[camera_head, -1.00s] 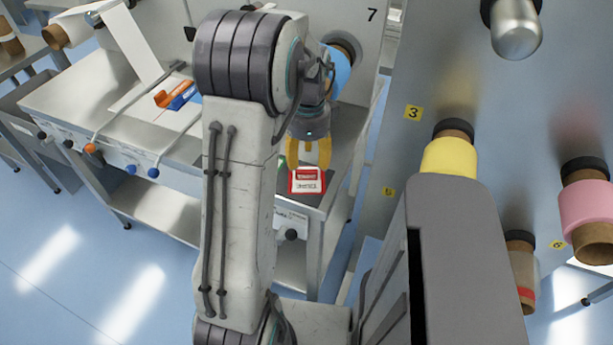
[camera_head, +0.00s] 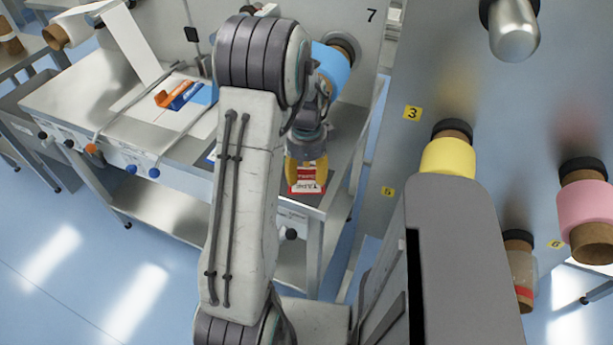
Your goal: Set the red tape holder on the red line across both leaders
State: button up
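The red tape holder (camera_head: 306,186), a small red block with a white label, is at the right part of the steel table. My gripper (camera_head: 306,169) is right over it, its yellow fingers spread and overlapping the block's upper part. I cannot tell whether the fingers press on it or whether it is lifted. On the table's left part lie a white leader (camera_head: 140,97) and a blue leader (camera_head: 204,94). An orange piece (camera_head: 170,98) and a dark blue piece (camera_head: 184,95) lie side by side where they meet. The red line cannot be made out clearly; my arm hides the middle of the table.
Several knobs line the table's front edge, one blue (camera_head: 153,173). A blue roll (camera_head: 331,68) sticks out of the panel behind my gripper. A yellow roll (camera_head: 447,157) and a pink roll (camera_head: 584,208) stick out at the right. The table's left front (camera_head: 75,97) is bare.

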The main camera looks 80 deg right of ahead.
grip_shut()
jog(key=shift+r, duration=0.1)
dwell(0.5)
